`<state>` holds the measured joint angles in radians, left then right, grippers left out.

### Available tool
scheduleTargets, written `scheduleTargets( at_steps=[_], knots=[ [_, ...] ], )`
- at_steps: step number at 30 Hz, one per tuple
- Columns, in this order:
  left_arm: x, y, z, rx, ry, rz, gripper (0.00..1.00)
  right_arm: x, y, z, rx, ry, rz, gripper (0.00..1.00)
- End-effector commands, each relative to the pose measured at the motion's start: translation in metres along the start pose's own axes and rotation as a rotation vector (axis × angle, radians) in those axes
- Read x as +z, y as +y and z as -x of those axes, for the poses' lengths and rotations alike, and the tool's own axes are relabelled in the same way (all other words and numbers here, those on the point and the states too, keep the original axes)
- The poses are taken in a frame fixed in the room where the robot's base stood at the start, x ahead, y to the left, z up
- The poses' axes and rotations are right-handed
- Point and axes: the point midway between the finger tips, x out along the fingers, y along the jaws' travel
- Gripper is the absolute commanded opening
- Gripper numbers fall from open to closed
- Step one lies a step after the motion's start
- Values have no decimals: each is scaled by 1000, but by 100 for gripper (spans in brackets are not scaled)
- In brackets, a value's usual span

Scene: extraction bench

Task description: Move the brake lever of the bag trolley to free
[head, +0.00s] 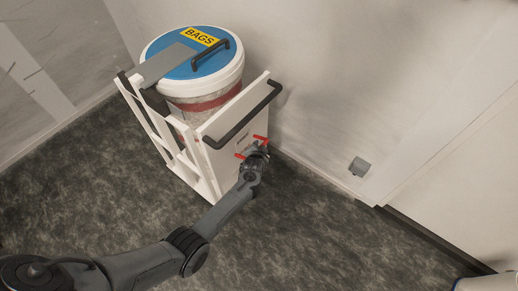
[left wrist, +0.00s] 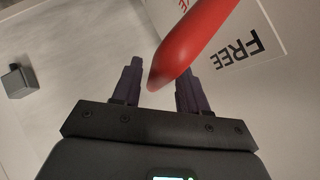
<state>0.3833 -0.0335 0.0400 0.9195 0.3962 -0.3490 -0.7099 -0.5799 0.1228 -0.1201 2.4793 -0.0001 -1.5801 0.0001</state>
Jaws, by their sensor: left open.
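The white bag trolley (head: 257,110) stands against the wall in the head view, with a black push handle on its near side. Its red brake lever (head: 261,138) shows on the side panel, partly hidden by my left gripper (head: 256,149). In the left wrist view the red lever (left wrist: 192,42) is large, its rounded end between the two dark fingers of my left gripper (left wrist: 160,75). The gripper is open; I cannot tell whether a finger touches the lever. A label (left wrist: 237,50) reading FREE, upside down, shows to the right of the lever. My right gripper is not in view.
A tub with a blue lid (head: 192,62) marked BAGS sits in the trolley. A small grey block (head: 360,166) is on the wall to the right; it also shows in the left wrist view (left wrist: 18,81). The dark floor (head: 320,235) right of my arm is clear.

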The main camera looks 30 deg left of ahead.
Motion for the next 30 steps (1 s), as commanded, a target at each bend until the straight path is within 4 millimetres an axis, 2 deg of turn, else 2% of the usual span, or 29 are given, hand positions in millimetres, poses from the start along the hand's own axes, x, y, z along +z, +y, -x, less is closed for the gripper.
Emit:
scheduleTargets(
  at_steps=[4,8,15,21,30],
  knots=[
    [0,0,6,1,-1,0,43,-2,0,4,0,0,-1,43],
    [-1,-1,21,2,0,-1,43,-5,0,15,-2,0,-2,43],
    [-2,-2,62,1,0,-1,43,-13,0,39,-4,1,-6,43],
    [-2,-2,91,0,1,0,43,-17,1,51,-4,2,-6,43],
    [-1,-1,108,0,1,0,43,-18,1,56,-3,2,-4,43]
  ],
)
